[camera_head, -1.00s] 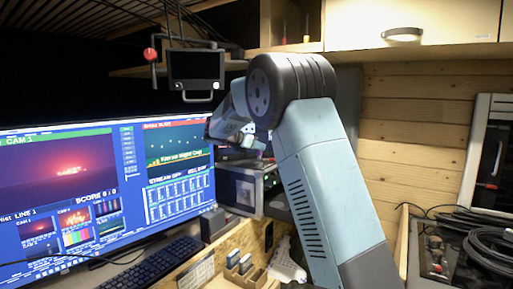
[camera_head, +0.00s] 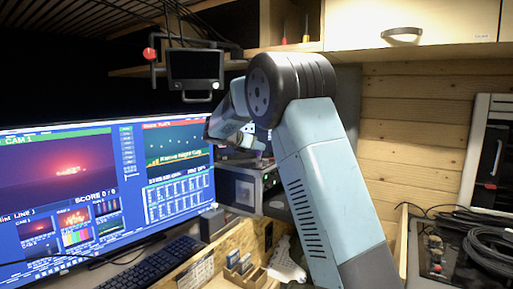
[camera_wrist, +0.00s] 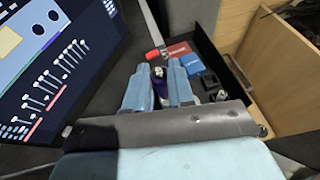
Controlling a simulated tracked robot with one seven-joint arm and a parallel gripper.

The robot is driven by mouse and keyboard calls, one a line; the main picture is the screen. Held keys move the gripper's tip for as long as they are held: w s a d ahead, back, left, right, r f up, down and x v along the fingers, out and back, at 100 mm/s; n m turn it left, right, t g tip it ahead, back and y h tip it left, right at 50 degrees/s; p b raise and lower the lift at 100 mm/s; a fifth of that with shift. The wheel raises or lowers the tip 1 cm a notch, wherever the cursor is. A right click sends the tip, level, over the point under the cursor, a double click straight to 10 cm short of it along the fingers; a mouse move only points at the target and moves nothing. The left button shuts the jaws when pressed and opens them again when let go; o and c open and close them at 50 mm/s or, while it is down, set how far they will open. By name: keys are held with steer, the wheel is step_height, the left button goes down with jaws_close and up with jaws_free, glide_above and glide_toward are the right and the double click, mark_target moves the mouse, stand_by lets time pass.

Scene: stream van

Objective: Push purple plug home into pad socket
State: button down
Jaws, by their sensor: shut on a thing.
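The purple plug (camera_wrist: 157,71) sits between the two light blue fingers of my gripper (camera_wrist: 158,88) in the wrist view. A small metal end shows on the plug, pointing away from my palm. My gripper is shut on the plug. The pad socket cannot be made out in either view.
A black tray (camera_wrist: 232,72) holds a red box (camera_wrist: 178,50), a blue box (camera_wrist: 193,64) and small dark parts close beyond my fingers. A wooden panel (camera_wrist: 275,70) stands at right. The large monitor (camera_head: 90,190) and keyboard (camera_head: 150,265) are at left.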

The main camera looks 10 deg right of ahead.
steer(key=shift+f, duration=1.35)
stand_by(0.4)
steer(key=c, duration=0.9)
jaws_free()
steer(key=v, duration=1.3)
steer(key=shift+s+a+r, duration=0.1)
steer(key=shift+s+a, duration=0.1)
steer(key=shift+a, duration=0.1)
